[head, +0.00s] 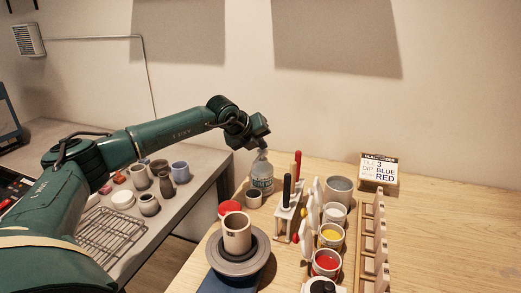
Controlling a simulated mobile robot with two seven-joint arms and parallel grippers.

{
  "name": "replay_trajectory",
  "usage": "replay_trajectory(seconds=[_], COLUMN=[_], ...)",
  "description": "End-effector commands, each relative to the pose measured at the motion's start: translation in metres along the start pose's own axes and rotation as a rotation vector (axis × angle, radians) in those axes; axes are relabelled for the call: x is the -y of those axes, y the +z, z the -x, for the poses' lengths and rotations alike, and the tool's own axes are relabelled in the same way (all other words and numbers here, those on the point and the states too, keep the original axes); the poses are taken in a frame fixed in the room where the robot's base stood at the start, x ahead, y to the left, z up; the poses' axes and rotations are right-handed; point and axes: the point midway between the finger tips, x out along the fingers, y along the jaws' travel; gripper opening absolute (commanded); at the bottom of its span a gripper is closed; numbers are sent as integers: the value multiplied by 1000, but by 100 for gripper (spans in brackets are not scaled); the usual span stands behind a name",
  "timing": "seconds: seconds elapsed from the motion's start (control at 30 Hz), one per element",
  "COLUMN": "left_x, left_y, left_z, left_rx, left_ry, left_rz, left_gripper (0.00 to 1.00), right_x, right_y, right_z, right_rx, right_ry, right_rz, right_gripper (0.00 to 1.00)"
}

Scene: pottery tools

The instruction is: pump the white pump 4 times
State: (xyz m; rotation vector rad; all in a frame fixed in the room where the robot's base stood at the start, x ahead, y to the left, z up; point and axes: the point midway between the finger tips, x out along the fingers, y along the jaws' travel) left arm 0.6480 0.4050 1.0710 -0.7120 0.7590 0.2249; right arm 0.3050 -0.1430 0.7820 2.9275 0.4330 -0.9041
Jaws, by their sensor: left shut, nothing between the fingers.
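The pump bottle (262,184) stands upright near the back left corner of the wooden table. It has a pale grey body with dark lettering, and its pale pump head (261,158) is partly hidden by my gripper. My left gripper (262,144) reaches in from the left, directly over the pump head, with its fingers shut and empty. I cannot tell whether the fingertips touch the pump head. My right gripper is not in view.
A pottery wheel (238,265) bearing a beige cup is in front of the bottle. A small grey cup (253,200) and a tool rack (288,215) stand close by. Glaze cups (328,262) and a sign (378,172) are to the right. The far right table is clear.

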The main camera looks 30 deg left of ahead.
Motion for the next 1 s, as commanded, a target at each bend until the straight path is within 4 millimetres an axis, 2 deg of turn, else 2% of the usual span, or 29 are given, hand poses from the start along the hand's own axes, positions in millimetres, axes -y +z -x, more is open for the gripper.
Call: replay_trajectory(seconds=[0.43,1.0], left_x=[2,31], left_y=[2,31], left_z=[4,43], left_rx=[-4,-1], left_ry=[4,0], left_rz=[-1,0], left_gripper=[0,0], right_x=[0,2], right_y=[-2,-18], right_z=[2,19], right_rx=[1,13], right_ry=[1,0], right_rz=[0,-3], right_gripper=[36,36])
